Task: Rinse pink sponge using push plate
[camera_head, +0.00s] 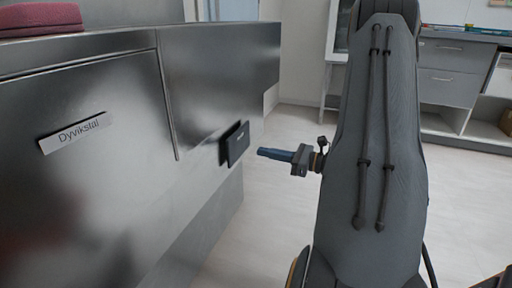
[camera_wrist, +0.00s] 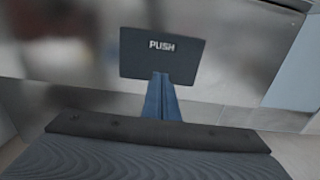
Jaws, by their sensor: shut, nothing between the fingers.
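The pink sponge (camera_head: 40,18) rests on top of the steel counter at the upper left in the head view. The dark push plate (camera_head: 236,143) is mounted on the steel front. In the wrist view the push plate (camera_wrist: 161,55) shows the word PUSH. My gripper (camera_head: 262,152) is shut and empty, with blue fingers pointing at the plate. In the head view a small gap shows between the fingertips and the plate. In the wrist view the blue fingertips (camera_wrist: 160,76) overlap the plate's lower edge; contact cannot be told there.
The steel cabinet (camera_head: 100,190) with a "Dyvikstal" label (camera_head: 75,132) fills the left side. Grey drawers (camera_head: 447,70) and white shelves stand at the back right. Pale floor (camera_head: 275,225) lies open between the cabinet and my arm.

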